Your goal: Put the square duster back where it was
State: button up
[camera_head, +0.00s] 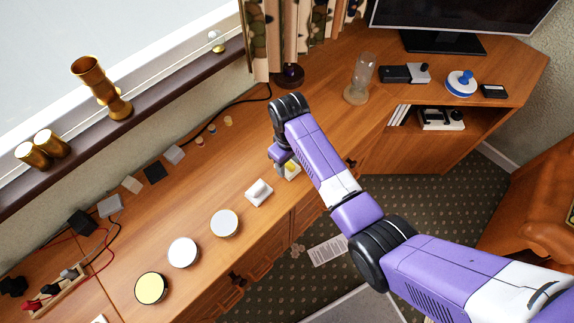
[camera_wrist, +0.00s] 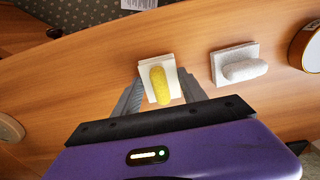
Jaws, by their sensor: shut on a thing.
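A square duster (camera_wrist: 149,93) with a white square pad and a yellow rounded grip sits between the fingers of my gripper (camera_wrist: 160,90) in the wrist view. The fingers are shut on it from both sides. In the head view my gripper (camera_head: 283,158) is near the front edge of the wooden desk (camera_head: 325,115), and the duster (camera_head: 293,172) shows only partly below it. I cannot tell whether its pad touches the desk. A second square pad with a white grip (camera_head: 258,193) stands apart to the left; it is at the right in the wrist view (camera_wrist: 238,65).
Several round tins (camera_head: 184,252) stand along the front left of the desk. Small flat squares (camera_head: 154,172) lie near the window wall. A glass vessel (camera_head: 361,80) stands back right. A red cable and dark blocks (camera_head: 82,222) lie far left. The desk between pads and squares is clear.

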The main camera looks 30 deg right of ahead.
jog(key=shift+f, duration=0.15)
jog(key=o, duration=1.3)
notch_tip(320, 180, up, 12)
jog(key=shift+r, duration=0.15)
